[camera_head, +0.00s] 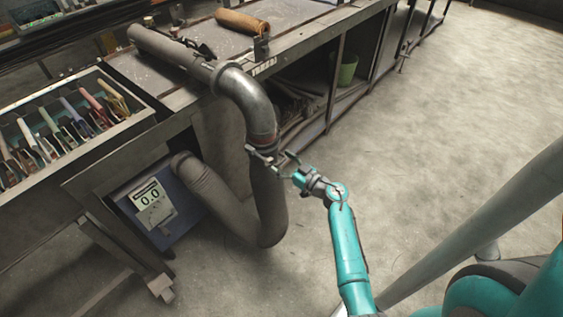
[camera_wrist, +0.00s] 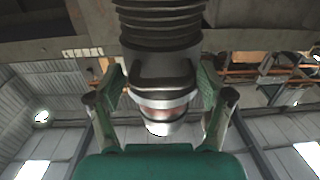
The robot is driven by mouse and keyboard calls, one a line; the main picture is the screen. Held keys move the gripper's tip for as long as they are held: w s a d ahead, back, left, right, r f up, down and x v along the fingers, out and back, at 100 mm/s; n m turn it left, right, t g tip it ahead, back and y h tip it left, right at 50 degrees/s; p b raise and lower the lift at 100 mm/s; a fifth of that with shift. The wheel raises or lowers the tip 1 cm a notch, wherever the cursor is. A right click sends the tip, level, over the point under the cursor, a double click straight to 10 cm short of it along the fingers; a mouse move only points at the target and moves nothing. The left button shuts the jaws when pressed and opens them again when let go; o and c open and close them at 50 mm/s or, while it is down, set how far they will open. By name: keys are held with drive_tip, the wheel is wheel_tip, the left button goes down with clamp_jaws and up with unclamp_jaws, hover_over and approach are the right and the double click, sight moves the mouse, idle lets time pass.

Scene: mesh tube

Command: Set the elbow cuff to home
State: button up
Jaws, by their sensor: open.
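A grey metal elbow pipe (camera_head: 250,98) curves down from the bench edge. The elbow cuff (camera_head: 264,143) is at its lower end, where a grey flexible hose (camera_head: 267,205) hangs below. In the wrist view the cuff (camera_wrist: 163,98) shows as a dark band and pale ring under the ribbed hose (camera_wrist: 160,25). My gripper (camera_head: 268,158) is at the cuff, reaching in from the right. In the wrist view my gripper (camera_wrist: 160,82) is open, with one finger on each side of the cuff. I cannot tell whether the fingers touch it. The cuff's far side is hidden.
The hose loops to a blue box (camera_head: 165,220) with a 0.0 display (camera_head: 150,198) under the bench (camera_head: 120,68). A tray of hand tools (camera_head: 62,125) is at left. A green bin (camera_head: 347,68) stands on a lower shelf. The floor at right is mostly clear.

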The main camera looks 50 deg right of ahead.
sight(275, 150)
drive_tip(key=shift+c, duration=0.2)
drive_tip(key=c, duration=1.3)
drive_tip(key=shift+w+d+r, duration=0.1)
drive_tip(key=shift+r, duration=1.9)
drive_tip(key=shift+c, duration=0.2)
drive_tip(key=o, duration=1.4)
drive_tip(key=shift+f, duration=0.1)
